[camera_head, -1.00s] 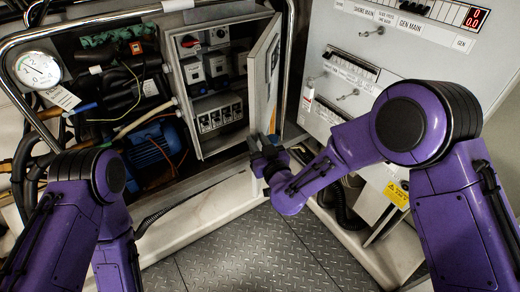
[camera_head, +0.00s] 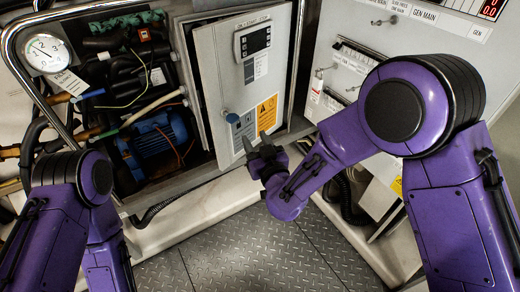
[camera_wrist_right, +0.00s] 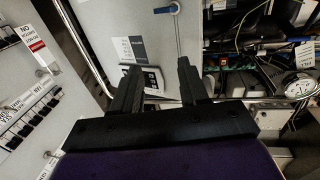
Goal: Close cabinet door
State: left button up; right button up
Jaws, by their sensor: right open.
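A grey switch panel (camera_head: 350,45) stands on the right. A metal frame tube runs beside the door. The chequered floor (camera_head: 240,250) is clear.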

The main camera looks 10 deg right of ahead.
jog(key=v, duration=0.4)
jog(key=shift+s+d, duration=0.2)
jog(key=shift+s, duration=0.1)
